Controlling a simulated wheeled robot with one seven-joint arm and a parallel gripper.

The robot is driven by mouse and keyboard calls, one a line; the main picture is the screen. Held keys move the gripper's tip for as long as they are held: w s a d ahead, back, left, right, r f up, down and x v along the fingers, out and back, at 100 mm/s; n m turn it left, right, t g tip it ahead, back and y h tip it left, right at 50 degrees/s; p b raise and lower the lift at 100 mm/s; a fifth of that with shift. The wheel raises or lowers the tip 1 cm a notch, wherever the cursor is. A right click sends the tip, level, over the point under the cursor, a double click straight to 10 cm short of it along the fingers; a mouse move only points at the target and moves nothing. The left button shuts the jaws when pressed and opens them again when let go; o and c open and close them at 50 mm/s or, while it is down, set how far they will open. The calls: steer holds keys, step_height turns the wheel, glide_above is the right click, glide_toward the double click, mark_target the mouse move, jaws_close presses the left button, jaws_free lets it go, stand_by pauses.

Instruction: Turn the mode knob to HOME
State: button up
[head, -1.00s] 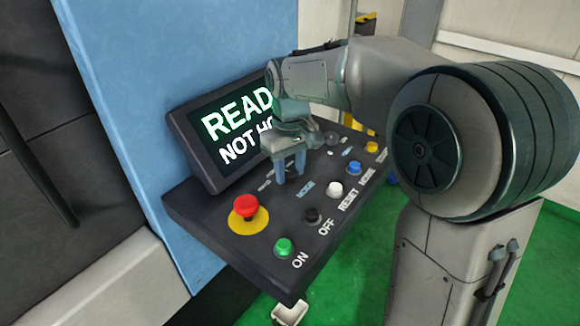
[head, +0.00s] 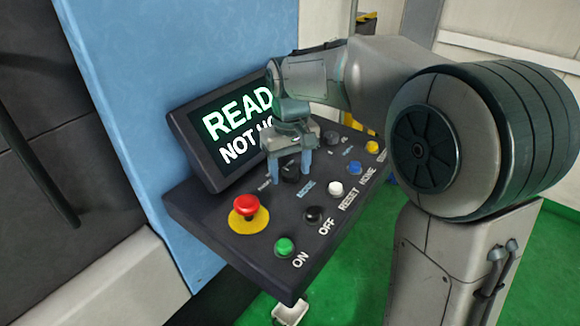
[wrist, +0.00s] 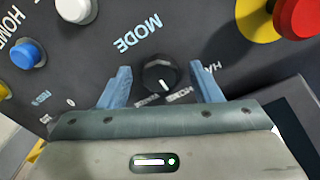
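The mode knob (head: 291,173) is round and dark, on the sloping black panel (head: 262,268). In the wrist view the knob (wrist: 158,72) shows a white pointer line towards the bottom of the picture, between small labels too blurred to read surely. The word MODE (wrist: 138,32) is printed beside it. My gripper (head: 290,175) is open, with one blue finger on each side of the knob. In the wrist view a gap shows between the knob and each finger of my gripper (wrist: 163,86). The screen (head: 228,132) shows "READ" and "NOT HO", its right side hidden by my arm.
A red emergency button (head: 246,208) stands nearest my gripper on the left. Green (head: 284,247), black (head: 313,214), white (head: 336,188), blue (head: 354,167) and yellow (head: 372,147) buttons line the panel's front edge. Another dark knob (head: 330,138) sits farther back.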

mark_target(290, 172)
step_height(290, 172, up, 14)
stand_by(0.6)
steer(key=shift+f, duration=0.1)
